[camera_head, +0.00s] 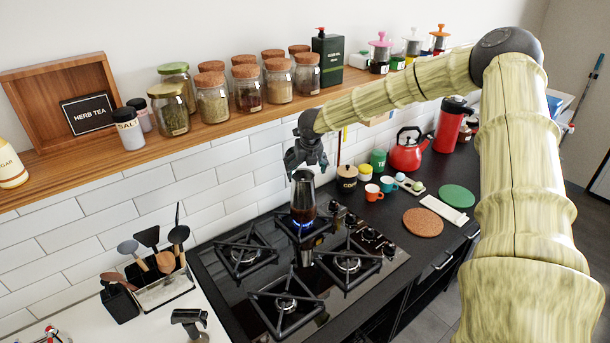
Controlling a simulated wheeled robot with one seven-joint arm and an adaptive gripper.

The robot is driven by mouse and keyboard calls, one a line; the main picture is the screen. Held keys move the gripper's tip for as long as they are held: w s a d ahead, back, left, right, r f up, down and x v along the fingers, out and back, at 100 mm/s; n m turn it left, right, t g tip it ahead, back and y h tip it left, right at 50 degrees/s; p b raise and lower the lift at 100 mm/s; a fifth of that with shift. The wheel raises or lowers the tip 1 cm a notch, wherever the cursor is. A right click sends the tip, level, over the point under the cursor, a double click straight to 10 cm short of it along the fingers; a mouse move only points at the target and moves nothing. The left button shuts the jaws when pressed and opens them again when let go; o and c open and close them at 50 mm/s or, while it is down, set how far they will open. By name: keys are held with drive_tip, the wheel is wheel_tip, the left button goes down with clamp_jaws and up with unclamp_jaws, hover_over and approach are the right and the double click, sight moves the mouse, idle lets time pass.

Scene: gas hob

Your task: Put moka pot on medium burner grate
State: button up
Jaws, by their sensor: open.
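The moka pot (303,193), with a silvery upper part and a darker lower part, stands upright at the back right burner. A blue flame shows at its base. The burner grate (318,240) under it is partly hidden by the pot. My gripper (306,165) is open just above the pot's top, pointing down. From this view I cannot tell whether the fingers touch the pot. The other black grates, at the back left (245,256), front right (348,264) and front left (286,304), are empty.
A wooden shelf (240,112) with several jars runs along the wall behind my gripper. A black lidded jar (347,178), cups (373,192) and a red kettle (408,150) stand right of the hob. A utensil holder (164,289) stands at its left.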

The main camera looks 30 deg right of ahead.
drive_tip(key=v, duration=0.2)
drive_tip(key=b+v, duration=0.1)
drive_tip(key=v, duration=0.3)
drive_tip(key=shift+a, duration=0.3)
drive_tip(key=shift+s+a+r+b, duration=0.25)
drive_tip(key=shift+a+r+b, duration=0.15)
drive_tip(key=shift+a+r, duration=0.25)
drive_tip(key=shift+r, duration=0.15)
drive_tip(key=shift+d+f, duration=0.25)
drive_tip(key=shift+d, duration=0.5)
